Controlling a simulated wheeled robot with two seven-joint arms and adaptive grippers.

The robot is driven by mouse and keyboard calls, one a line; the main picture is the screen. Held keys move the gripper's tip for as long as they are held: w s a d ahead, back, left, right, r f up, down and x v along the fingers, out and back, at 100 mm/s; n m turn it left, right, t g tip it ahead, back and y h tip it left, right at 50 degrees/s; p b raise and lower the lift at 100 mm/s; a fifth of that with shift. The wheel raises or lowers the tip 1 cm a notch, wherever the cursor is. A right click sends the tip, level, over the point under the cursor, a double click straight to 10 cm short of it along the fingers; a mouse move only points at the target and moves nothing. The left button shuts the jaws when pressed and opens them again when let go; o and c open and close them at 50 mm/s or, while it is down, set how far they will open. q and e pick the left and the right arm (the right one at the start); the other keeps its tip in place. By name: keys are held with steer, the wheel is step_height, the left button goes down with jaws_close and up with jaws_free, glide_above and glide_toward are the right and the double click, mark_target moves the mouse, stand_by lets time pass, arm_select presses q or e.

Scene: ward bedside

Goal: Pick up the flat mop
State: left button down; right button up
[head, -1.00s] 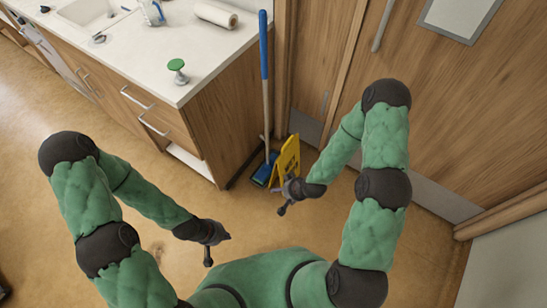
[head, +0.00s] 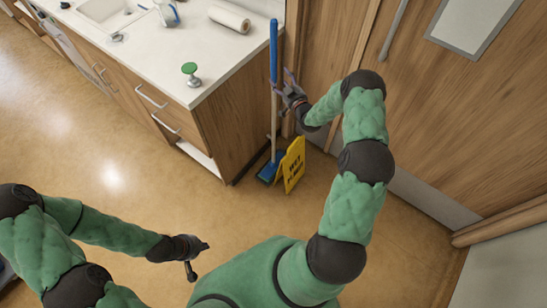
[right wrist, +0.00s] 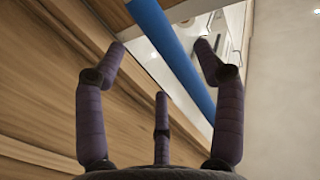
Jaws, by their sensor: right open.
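The flat mop stands upright beside the end of the cabinet, with a blue upper handle (head: 273,50), a pale lower pole and a blue head (head: 268,172) on the floor. My right gripper (head: 285,82) is at the handle, just below or at the lower end of the blue part. In the right wrist view the blue handle (right wrist: 172,50) runs diagonally between the spread fingers of my right gripper (right wrist: 165,60); they are not closed on it. My left gripper (head: 200,258) is low over the floor at the left, away from the mop; its finger opening is unclear.
A yellow floor sign (head: 291,165) stands right beside the mop head. The counter (head: 150,60) holds a green-topped object (head: 190,72), a paper roll (head: 229,19) and a spray bottle. A wooden door (head: 440,110) is close on the right. Floor at left is free.

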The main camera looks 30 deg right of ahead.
mark_target(275, 71)
steer(key=w, duration=0.1)
steer(key=w+b, duration=0.1)
steer(key=w, duration=0.3)
steer(key=shift+w+f, duration=0.1)
steer(key=shift+f, duration=0.15)
steer(key=shift+w+d, duration=0.15)
steer(key=shift+w, duration=0.2)
steer(key=shift+r, duration=0.1)
steer(key=c, duration=1.2)
steer(key=shift+c, duration=0.2)
